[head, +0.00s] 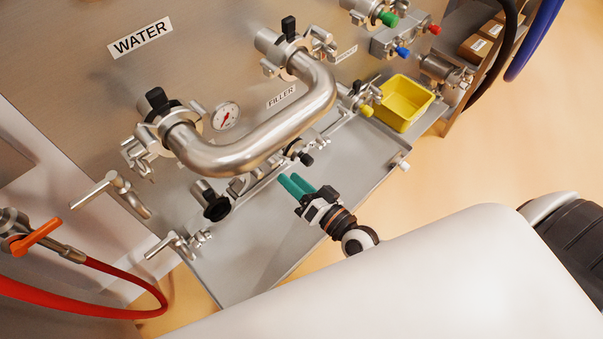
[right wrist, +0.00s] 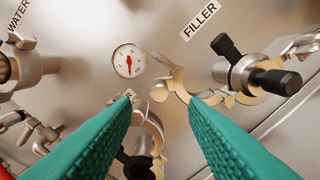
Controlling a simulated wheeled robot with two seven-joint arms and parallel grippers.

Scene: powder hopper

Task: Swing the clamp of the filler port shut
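The filler port (right wrist: 243,76) is on the steel panel below the FILLER label (right wrist: 200,20) in the right wrist view, with a black handle on top and a black knob in front. A curved metal clamp half (right wrist: 177,84) stands out to its left and looks swung open. In the head view the port is partly hidden under the bent pipe; its black knob (head: 307,159) shows. My right gripper (head: 290,179) has teal fingers pointing at the panel. In the right wrist view its fingers (right wrist: 160,102) are apart and empty, with the clamp half just beyond the right fingertip. My left gripper is out of view.
A thick bent pipe (head: 245,150) spans the panel above my right gripper. A gauge (right wrist: 128,61) and another clamped fitting (right wrist: 151,124) are near the fingers. A yellow bin (head: 404,101) stands on the steel shelf (head: 255,255). A red hose (head: 90,310) hangs at left.

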